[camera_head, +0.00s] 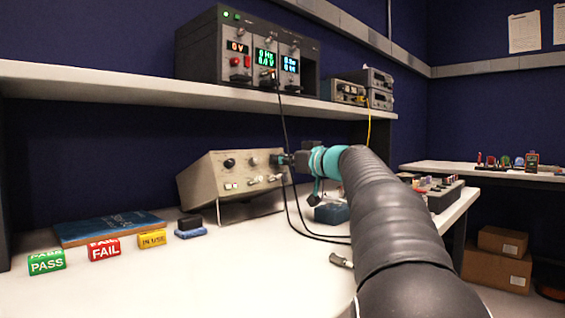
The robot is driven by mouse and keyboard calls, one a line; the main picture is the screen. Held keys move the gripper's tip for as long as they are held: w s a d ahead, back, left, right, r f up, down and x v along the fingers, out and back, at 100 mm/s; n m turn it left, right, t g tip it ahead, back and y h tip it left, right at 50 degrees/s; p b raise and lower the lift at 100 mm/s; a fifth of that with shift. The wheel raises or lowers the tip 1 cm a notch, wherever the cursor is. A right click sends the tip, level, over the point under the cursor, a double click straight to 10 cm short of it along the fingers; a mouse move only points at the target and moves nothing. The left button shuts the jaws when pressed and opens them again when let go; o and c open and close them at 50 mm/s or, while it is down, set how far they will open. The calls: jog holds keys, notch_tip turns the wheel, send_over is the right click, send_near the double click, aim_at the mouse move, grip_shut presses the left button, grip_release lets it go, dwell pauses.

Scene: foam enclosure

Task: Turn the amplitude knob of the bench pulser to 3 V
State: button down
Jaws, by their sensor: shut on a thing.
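The bench pulser (218,185) is a beige box tilted up on a stand on the white bench, left of my arm. Its front panel faces me and carries a black knob at the left, a paler knob near the middle and several switches and connectors below. My gripper (281,160) is at the upper right of that panel, shut on a knob there. The gripper covers this knob, so its pointer and scale cannot be read. I cannot tell the amplitude setting from this view.
A power supply rack (208,55) with lit displays stands on the shelf (120,82) above. Black cables hang beside my gripper. PASS (47,262), FAIL (104,249) and IN USE (152,239) blocks and a blue book (108,228) lie at left. The front bench is mostly clear.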

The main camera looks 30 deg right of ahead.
jog(key=shift+a+r+m+g+h+p, duration=0.1)
jog(key=shift+m+g+h+p, duration=0.85)
jog(key=shift+m, duration=2.6)
jog(key=shift+a+r+m+g+h+p, duration=0.25)
jog(key=shift+m+h+p, duration=1.35)
jog(key=shift+m, duration=1.9)
jog(key=shift+d+m+g+h+p, duration=0.1)
jog(key=shift+m+g+h+p, duration=0.65)
jog(key=shift+m+p, duration=1.9)
jog(key=shift+m+b, duration=0.95)
jog(key=shift+m, duration=0.05)
jog(key=c, duration=1)
grip_release()
jog(key=shift+c, duration=0.2)
jog(key=v, duration=1.2)
